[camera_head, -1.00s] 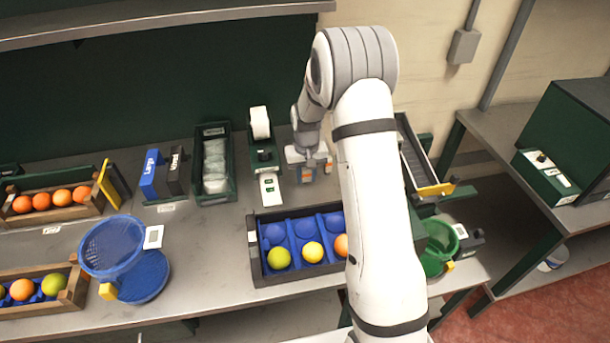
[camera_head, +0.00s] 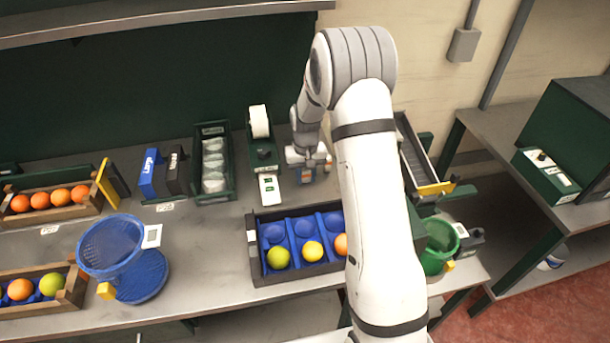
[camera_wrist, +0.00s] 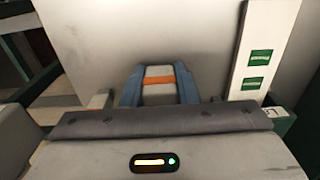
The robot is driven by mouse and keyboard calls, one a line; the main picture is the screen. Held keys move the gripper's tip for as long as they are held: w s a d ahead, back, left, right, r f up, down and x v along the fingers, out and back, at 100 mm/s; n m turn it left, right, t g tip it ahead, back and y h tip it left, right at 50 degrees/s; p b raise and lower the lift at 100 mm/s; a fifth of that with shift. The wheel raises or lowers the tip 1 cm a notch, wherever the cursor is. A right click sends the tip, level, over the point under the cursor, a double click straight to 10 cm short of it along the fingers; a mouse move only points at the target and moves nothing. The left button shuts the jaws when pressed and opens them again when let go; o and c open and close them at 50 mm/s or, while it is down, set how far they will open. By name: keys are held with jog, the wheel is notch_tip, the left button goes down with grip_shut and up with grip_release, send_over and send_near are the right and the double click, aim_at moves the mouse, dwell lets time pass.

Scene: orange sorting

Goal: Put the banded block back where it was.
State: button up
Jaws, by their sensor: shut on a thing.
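The banded block (camera_wrist: 158,71) is pale with an orange band across it. In the wrist view it sits between the two blue-grey fingers of my gripper (camera_wrist: 159,88), which are shut on it. The grey bench top shows beyond the block. I cannot tell whether the block touches the bench. In the head view my gripper (camera_head: 307,172) is low over the back of the bench, just right of the label printer's white strip. The block is mostly hidden there by the gripper and is too small to make out clearly.
The label printer (camera_head: 262,154) stands close left of my gripper; its white strip (camera_wrist: 262,50) shows at right in the wrist view. A black tray with blue cups (camera_head: 258,277) holds fruit in front. A sloped chute (camera_head: 421,160) stands to the right. Bare bench lies left of the tray.

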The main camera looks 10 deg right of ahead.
jog(key=shift+f, duration=0.25)
jog(key=o, duration=1.1)
jog(key=shift+c, duration=0.2)
jog(key=shift+o, duration=0.6)
jog(key=shift+o, duration=1.4)
jog(key=shift+r, duration=0.15)
jog(key=shift+r+p, duration=1.85)
jog(key=shift+r, duration=2.05)
